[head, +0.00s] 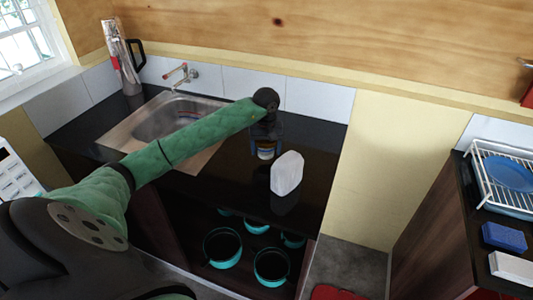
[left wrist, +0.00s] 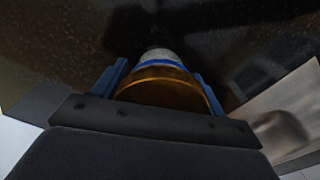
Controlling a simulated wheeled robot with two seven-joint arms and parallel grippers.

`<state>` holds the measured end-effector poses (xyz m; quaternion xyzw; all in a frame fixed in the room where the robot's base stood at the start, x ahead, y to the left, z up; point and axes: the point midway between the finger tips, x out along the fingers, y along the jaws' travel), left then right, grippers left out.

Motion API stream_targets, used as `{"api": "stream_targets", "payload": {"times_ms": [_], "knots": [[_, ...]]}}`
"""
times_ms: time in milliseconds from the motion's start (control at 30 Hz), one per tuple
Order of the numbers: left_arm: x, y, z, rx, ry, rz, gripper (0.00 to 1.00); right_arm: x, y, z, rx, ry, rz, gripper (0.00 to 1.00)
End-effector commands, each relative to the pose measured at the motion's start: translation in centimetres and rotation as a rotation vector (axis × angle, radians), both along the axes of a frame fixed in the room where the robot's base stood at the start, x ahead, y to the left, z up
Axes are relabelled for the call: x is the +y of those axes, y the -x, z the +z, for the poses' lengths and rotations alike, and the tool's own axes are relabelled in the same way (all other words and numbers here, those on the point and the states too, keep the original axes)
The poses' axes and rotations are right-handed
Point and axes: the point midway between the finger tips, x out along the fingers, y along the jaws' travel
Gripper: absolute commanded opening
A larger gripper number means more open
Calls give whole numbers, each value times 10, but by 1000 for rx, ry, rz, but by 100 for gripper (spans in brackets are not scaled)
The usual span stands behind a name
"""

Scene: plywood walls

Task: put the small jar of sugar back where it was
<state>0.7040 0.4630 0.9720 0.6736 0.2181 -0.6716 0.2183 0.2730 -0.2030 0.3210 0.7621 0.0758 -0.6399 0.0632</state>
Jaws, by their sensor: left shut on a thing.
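The small jar (head: 265,153) shows below my left gripper (head: 264,138) in the head view, over the dark counter right of the sink. In the left wrist view the jar (left wrist: 163,88) has an amber body with a blue and white band. It sits between the two blue fingers of my left gripper (left wrist: 160,72), which is shut on it. I cannot tell whether the jar touches the counter. My right gripper is not in view.
A white block-like object (head: 287,173) stands on the counter (head: 235,185) just right of the jar. The sink (head: 165,120) is to the left, with a silver flask (head: 124,62) behind. Teal pots (head: 222,247) fill the open shelf below. A dish rack (head: 505,178) is at far right.

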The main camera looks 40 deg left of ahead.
Motion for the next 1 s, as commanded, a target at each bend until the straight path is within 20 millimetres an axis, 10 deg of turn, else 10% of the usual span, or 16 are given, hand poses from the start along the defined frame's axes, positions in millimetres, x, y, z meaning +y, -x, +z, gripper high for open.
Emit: {"api": "stream_targets", "payload": {"times_ms": [867,900,1000], "knots": [[0,0,-36,0,0,0,45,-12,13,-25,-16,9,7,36],[0,0,-36,0,0,0,73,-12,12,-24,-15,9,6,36],[0,0,-35,0,0,0,93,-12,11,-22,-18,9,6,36]]}}
